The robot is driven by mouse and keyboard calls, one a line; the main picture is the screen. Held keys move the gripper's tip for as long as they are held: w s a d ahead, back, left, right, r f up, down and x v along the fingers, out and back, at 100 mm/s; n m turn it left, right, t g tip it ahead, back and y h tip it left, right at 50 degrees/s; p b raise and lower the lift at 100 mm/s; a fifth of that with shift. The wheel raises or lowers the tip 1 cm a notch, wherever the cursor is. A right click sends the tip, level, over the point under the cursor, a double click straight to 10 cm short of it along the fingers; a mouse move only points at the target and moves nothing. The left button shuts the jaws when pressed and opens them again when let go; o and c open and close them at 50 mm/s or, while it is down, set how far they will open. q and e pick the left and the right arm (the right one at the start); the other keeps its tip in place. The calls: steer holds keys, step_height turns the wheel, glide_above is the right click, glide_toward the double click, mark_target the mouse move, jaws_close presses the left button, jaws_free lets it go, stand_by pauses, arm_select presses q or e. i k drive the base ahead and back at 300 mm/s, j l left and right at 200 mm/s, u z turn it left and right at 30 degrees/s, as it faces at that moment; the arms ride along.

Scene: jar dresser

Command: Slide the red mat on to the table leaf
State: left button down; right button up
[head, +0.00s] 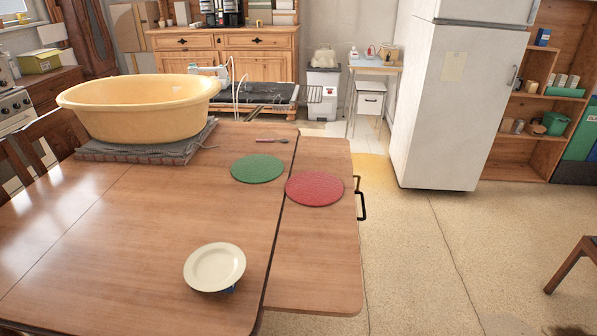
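The red mat (315,188) is a flat round disc. It lies on the table leaf (316,258), the narrow right-hand section of the wooden table. The mat's left edge is at or very close to the dark seam between leaf and main top; I cannot tell whether it crosses it. Its right edge is near the leaf's outer edge. The leaf looks about level with the main tabletop (110,235). Neither of my grippers is in view.
A green round mat (257,168) lies left of the seam, with a spoon (272,140) behind it. A cream plate (215,267) sits nearer, on something blue. A large yellow tub (140,107) stands on a grey cloth (150,149). A black handle (362,198) sticks out from the leaf's right side.

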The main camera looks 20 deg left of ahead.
mark_target(311, 188)
steer(key=i+l+z, duration=0.3)
steer(key=i, duration=0.2)
steer(key=i+z, duration=0.3)
steer(key=i, duration=0.25)
steer(key=i+l+u, duration=0.1)
steer(key=i+u, duration=0.25)
steer(key=i+l+u, duration=0.1)
steer(key=u, duration=0.25)
steer(key=i+l+u, duration=0.2)
steer(key=u, duration=0.2)
steer(key=i+l, duration=0.05)
